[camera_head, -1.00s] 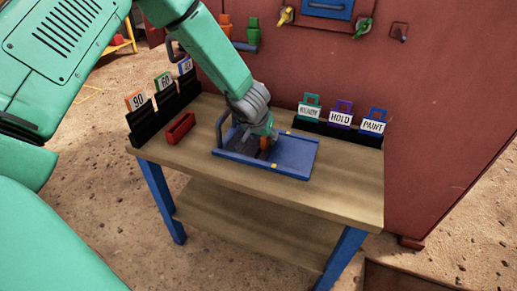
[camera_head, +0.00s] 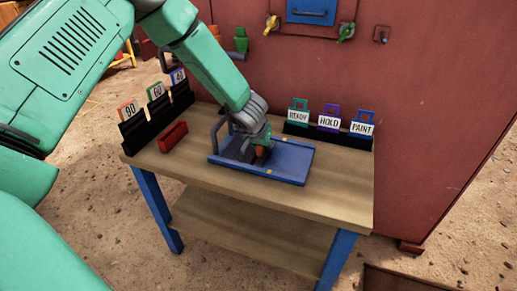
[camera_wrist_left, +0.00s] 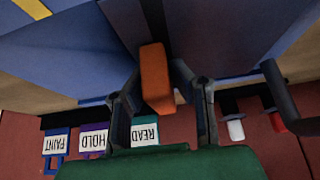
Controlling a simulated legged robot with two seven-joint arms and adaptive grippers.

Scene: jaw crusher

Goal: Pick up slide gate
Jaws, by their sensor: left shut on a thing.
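A flat blue metal piece, seemingly the slide gate in its frame (camera_head: 292,163), lies on the wooden table, with yellow marks and an upright dark handle (camera_head: 216,136) at its left end. I cannot tell gate and frame apart. My left gripper (camera_head: 262,147) reaches down over its middle and is shut on an orange block-shaped grip (camera_head: 263,153). In the left wrist view the orange grip (camera_wrist_left: 157,78) sits between the two dark fingers, against the blue surface (camera_wrist_left: 70,65). The grip's lower end is hidden. My right gripper is not in view.
Number cards stand in black holders (camera_head: 140,130) at the left edge. READY, HOLD and PAINT tags (camera_head: 329,122) stand behind right. A red machine wall (camera_head: 430,120) rises behind; the front tabletop (camera_head: 320,203) is clear.

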